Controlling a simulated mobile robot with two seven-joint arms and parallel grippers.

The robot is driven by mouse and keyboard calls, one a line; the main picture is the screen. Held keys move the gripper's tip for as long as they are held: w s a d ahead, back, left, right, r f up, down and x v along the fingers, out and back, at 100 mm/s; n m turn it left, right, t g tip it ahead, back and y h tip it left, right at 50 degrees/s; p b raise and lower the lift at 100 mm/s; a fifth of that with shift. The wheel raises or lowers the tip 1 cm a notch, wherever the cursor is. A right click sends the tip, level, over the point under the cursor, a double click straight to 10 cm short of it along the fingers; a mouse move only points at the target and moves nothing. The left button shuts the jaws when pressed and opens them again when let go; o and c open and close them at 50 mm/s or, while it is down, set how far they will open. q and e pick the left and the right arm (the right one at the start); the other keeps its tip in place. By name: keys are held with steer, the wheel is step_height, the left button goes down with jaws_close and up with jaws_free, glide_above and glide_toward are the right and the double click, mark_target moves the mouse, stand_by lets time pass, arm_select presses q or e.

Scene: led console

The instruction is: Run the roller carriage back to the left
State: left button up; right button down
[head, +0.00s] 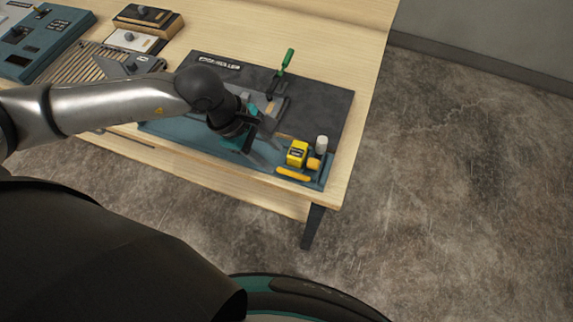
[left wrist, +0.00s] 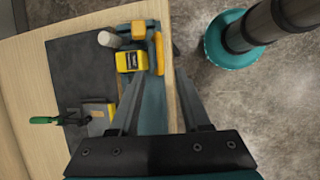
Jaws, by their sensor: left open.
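The roller carriage, a yellow block (head: 297,152) with a white roller (head: 321,143) and an orange-yellow bar (head: 294,174) in front, sits at the right end of the teal strip along the dark board's front. In the left wrist view the yellow block (left wrist: 130,61), white roller (left wrist: 108,39) and bar (left wrist: 159,53) show ahead of the fingers. My left gripper (head: 264,146) is open and empty, to the left of the carriage and apart from it. Its spread fingers also show in the left wrist view (left wrist: 160,88). My left arm hides part of the strip. My right gripper is out of view.
A green-handled lever (head: 287,59) stands upright at the back of the dark board (head: 330,98), beside a grey block. Other panels (head: 38,42) lie at the table's left. The wooden table's (head: 352,147) front and right edges are close to the carriage; floor lies beyond.

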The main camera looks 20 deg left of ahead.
mark_target(290, 173)
arm_select(q)
steer(key=x, duration=0.8)
steer(key=shift+d+f, duration=0.1)
steer(key=shift+f, duration=0.1)
jaws_close()
stand_by(1.2)
